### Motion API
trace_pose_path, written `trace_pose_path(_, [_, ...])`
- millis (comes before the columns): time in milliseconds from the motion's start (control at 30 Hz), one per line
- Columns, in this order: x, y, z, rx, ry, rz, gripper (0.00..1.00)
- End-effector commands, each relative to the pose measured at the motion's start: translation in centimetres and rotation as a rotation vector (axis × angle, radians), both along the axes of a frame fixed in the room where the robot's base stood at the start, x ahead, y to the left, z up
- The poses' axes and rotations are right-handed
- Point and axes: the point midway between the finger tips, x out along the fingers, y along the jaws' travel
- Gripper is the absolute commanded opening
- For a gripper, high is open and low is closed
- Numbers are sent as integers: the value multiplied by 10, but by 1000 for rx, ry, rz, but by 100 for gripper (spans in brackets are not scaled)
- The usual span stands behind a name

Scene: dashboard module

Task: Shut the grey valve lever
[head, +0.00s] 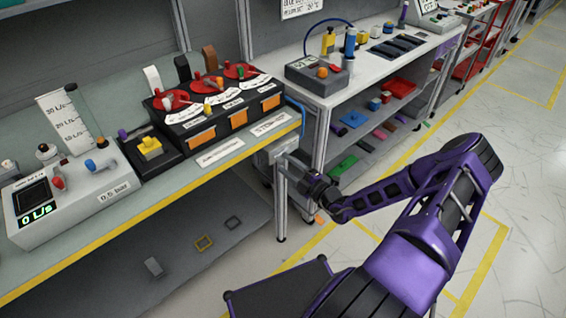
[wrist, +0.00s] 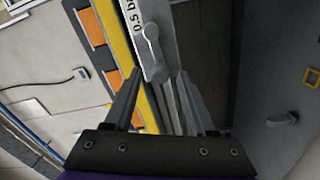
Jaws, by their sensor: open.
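The grey valve lever (wrist: 152,45) shows in the wrist view, at the top centre, on a grey body beside a white strip marked "0.5 ba", the rest cut off. Its lower end lies between the lines of my two fingers; I cannot tell how far ahead of the tips it is. My gripper (wrist: 158,74) is open, and nothing is seen gripped. In the head view my gripper (head: 290,160) is at the right end of the workbench, by a grey box (head: 273,150). The lever cannot be made out there.
The workbench (head: 170,192) has a yellow front edge. On it stand a black module (head: 208,128) with orange panels and a grey meter box (head: 80,198). A second bench with shelves (head: 385,105) stands beyond. Open floor (head: 520,150) lies to the right.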

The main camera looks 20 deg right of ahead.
Motion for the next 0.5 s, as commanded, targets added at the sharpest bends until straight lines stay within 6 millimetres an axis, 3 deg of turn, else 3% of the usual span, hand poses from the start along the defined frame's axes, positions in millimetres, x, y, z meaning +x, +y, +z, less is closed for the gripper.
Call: trace_pose_path(500, [-114, -42, 0, -1, 2, -3, 56])
